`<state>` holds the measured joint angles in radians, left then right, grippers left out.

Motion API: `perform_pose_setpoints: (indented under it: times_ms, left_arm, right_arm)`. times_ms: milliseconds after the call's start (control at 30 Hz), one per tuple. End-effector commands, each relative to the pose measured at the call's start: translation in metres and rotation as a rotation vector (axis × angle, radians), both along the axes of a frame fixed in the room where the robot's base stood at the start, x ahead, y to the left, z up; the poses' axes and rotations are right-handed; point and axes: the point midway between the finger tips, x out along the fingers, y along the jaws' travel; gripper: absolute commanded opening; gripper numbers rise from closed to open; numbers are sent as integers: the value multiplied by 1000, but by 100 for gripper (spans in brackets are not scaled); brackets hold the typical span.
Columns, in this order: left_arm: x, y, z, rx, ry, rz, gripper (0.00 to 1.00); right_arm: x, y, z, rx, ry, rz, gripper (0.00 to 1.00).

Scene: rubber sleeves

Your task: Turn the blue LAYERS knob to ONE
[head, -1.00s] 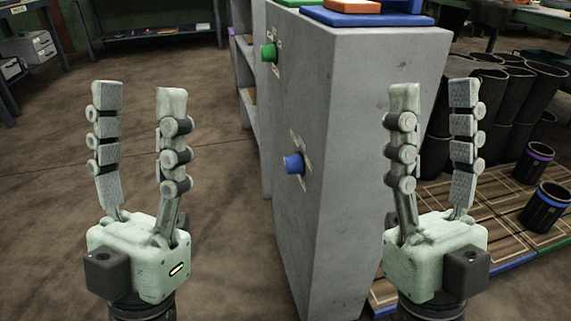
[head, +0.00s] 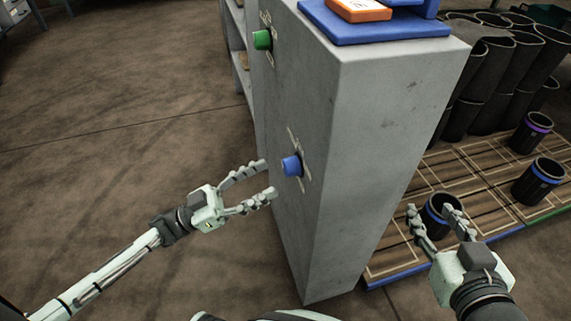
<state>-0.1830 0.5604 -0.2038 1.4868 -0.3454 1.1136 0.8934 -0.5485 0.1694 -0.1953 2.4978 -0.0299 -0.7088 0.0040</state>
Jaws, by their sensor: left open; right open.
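The blue knob (head: 291,165) sits low on the left face of the grey cabinet (head: 375,150), with pale labels around it too small to read. My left gripper (head: 270,178) is open, its fingers pointing right toward the blue knob. Its fingertips are close to the knob; I cannot tell whether they touch it, but they are not closed on it. My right gripper (head: 430,210) is open and empty at the lower right, in front of the cabinet's right side.
A green knob (head: 262,40) is higher on the same face. A blue tray (head: 380,27) with an orange block (head: 359,9) lies on top. Black sleeves with blue (head: 541,178) and purple (head: 533,130) bands stand on wooden pallets at right. The floor at left is clear.

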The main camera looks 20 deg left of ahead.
Motion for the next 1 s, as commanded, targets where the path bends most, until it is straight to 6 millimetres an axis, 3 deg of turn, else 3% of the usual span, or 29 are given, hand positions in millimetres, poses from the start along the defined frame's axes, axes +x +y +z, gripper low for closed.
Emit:
perform_pose_setpoints:
  times_ms: [300,667,1000]
  left_arm:
    - [23,-34,18,-1,-2,1,55]
    - [26,-38,20,-1,-2,2,54]
    - [25,-38,19,-1,-2,2,12]
  right_arm:
    - [-5,-9,-12,-27,65,-16,44]
    - [-5,-10,-15,-30,75,-18,44]
    - [-5,-10,-14,-30,73,-18,44]
